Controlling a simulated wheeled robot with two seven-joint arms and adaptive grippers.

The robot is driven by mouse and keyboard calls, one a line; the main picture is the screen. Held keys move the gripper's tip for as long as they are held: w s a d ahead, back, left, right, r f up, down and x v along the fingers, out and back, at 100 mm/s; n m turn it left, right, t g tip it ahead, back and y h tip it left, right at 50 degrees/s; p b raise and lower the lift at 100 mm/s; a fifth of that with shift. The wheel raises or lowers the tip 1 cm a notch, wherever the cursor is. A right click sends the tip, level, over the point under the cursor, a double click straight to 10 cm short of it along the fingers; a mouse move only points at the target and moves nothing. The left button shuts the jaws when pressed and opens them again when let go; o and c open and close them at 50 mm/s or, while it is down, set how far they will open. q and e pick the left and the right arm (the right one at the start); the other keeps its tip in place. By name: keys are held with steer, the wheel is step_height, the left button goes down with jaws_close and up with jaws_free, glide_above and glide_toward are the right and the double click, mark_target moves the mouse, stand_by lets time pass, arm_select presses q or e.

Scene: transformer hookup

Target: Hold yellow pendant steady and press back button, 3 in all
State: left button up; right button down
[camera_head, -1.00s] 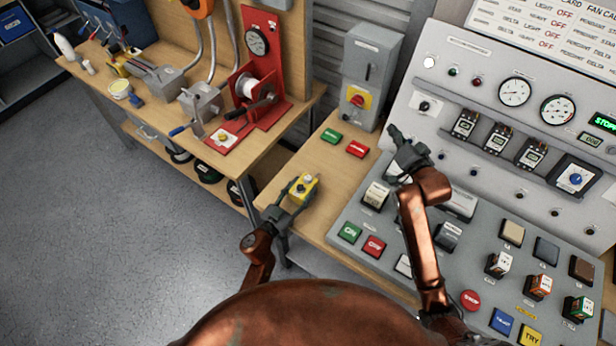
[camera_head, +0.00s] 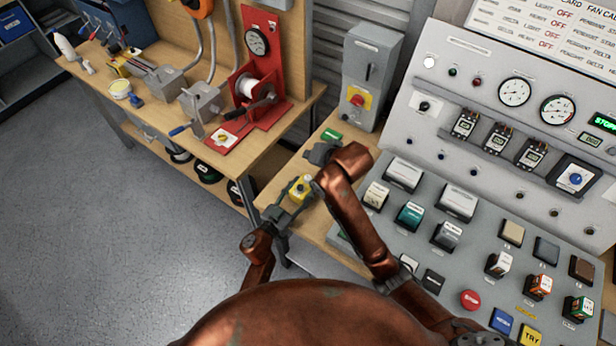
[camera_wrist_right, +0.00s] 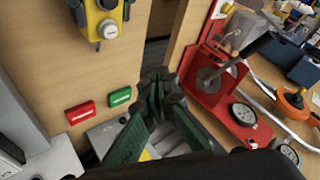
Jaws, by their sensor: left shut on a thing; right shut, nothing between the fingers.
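The yellow pendant (camera_head: 300,186) is at the wooden bench's left edge in the head view. My left gripper (camera_head: 294,194) is shut on it. In the right wrist view the pendant (camera_wrist_right: 101,30) shows at the top left, with a round pale button (camera_wrist_right: 107,29) facing the camera and dark gripper parts at its sides. My right gripper (camera_head: 315,152) is shut and empty, above the bench, just beyond the pendant and apart from it. Its closed fingers (camera_wrist_right: 153,88) show in the right wrist view, below and right of the pendant.
A green block (camera_head: 331,135) lies on the bench; the red one (camera_wrist_right: 80,112) shows in the right wrist view. The grey control panel (camera_head: 480,205) is at the right. A red stand (camera_head: 262,70) is on the far bench. Open floor (camera_head: 110,250) lies left.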

mark_target(309, 179)
steer(key=shift+f, duration=4.4)
steer(key=shift+f, duration=0.1)
steer(key=shift+f, duration=0.35)
steer(key=shift+f, duration=0.45)
steer(key=shift+r, duration=3.4)
